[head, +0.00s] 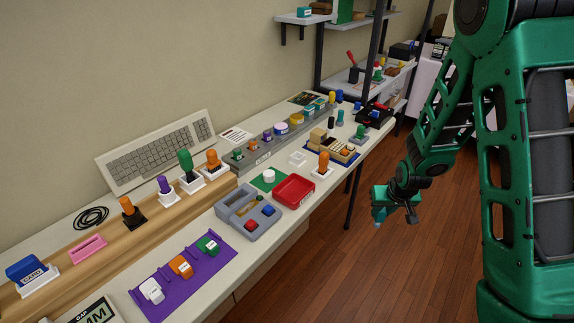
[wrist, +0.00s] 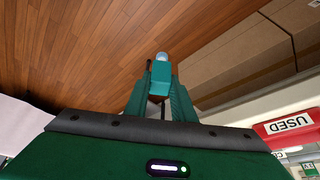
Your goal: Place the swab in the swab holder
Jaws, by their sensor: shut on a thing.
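My gripper (head: 394,203) hangs over the floor to the right of the workbench, pointing down. In the wrist view my gripper (wrist: 158,95) is shut on a small teal piece with a pale blue rounded tip, which I take to be the swab (wrist: 161,74). Its pale tip sticks out beyond the fingers, and its lower part is hidden between them. In the head view the swab's tip (head: 377,224) shows just below my gripper. I cannot tell which fixture on the bench is the swab holder.
A red tray (head: 311,193) stands at the bench's front edge; its USED label shows in the wrist view (wrist: 290,124). A grey tray (head: 228,210) and purple mat (head: 196,280) lie nearer. Several handled tools line the wooden rail (head: 155,221). Open floor lies under my gripper.

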